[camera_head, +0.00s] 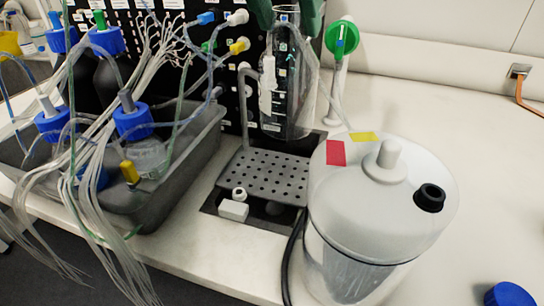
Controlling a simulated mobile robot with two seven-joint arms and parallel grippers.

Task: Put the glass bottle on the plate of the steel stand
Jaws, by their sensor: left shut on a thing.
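The glass bottle (290,95) is a tall clear cylinder at the top centre, in front of a black panel. It looks upright. My left gripper (288,12) shows only as two dark green fingers at the top edge, one on each side of the bottle's upper end, shut on it. The steel stand's plate (262,178) is a grey perforated plate below the bottle, with a thin upright rod at its back left. The bottle's bottom appears at the plate's back right; I cannot tell the exact gap. My right gripper is not in view.
A white-lidded vessel (340,215) stands close right of the plate. A grey tray (185,170) with blue-capped bottles and many tubes is at left. A green round fitting (341,38) is right of the bottle. The bench at right is mostly clear.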

